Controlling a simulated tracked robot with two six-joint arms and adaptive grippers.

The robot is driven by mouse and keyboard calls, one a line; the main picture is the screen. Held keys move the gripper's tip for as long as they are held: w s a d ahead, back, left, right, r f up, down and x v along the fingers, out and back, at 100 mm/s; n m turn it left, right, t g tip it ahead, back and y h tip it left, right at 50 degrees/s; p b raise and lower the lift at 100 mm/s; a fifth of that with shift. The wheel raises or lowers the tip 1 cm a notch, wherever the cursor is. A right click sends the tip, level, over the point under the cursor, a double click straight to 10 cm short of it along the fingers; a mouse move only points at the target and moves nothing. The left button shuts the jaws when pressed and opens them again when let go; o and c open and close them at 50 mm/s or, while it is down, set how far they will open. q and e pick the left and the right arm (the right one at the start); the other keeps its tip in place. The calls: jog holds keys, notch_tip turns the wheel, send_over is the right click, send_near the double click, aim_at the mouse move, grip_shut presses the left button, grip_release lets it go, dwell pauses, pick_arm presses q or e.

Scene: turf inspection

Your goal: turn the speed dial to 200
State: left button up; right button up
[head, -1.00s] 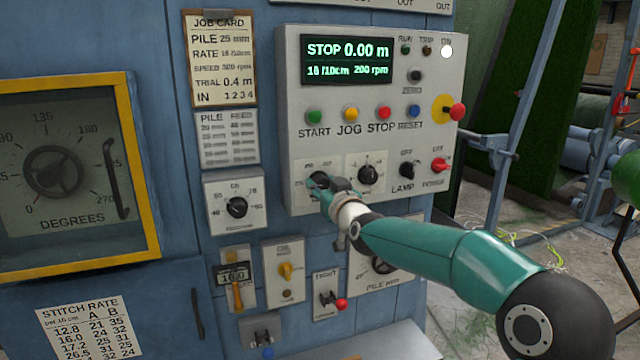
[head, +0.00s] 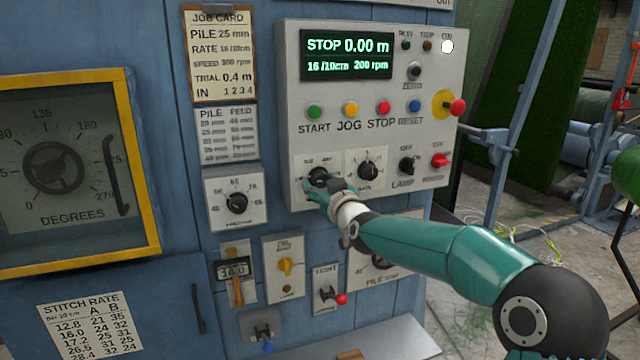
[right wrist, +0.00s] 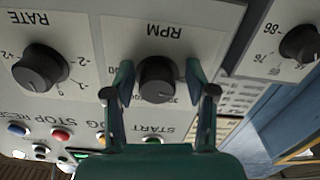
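The speed dial, a black round knob marked RPM (right wrist: 157,80), sits on the grey control panel (head: 290,110). In the head view the dial (head: 318,176) is at the panel's lower left, just above my right gripper (head: 320,193). In the right wrist view my right gripper (right wrist: 157,88) is open, one finger to each side of the knob, with gaps between them and it. The display (head: 347,55) reads STOP 0.00 m, 16/10cm and 200 rpm. My left gripper is in neither current view.
The RATE knob (right wrist: 40,68) is beside the speed dial. Another dial (head: 237,203) is on a separate plate to the left. Coloured buttons, including a red stop button (head: 383,107), are above. A toggle plate (head: 326,290) and a small shelf are below.

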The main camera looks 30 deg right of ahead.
jog(key=shift+s+r, duration=0.1)
jog(key=shift+r, duration=0.2)
jog(key=shift+s, duration=0.15)
jog(key=v, duration=1.1)
jog(key=shift+s+a+f, duration=0.15)
jog(key=shift+s, duration=0.15)
jog(key=shift+s, duration=0.1)
jog(key=s+a+m+b, duration=0.1)
jog(key=s+m+b, duration=0.15)
jog(key=s, duration=0.25)
jog(key=p+x, duration=0.1)
jog(key=x, duration=0.4)
jog(key=p+x, duration=0.2)
jog(key=x, duration=0.4)
jog(key=p+x, duration=0.1)
jog(key=x, duration=0.5)
jog(key=shift+w+r+p, duration=0.15)
jog(key=shift+r+p, duration=0.15)
jog(key=shift+r, duration=0.05)
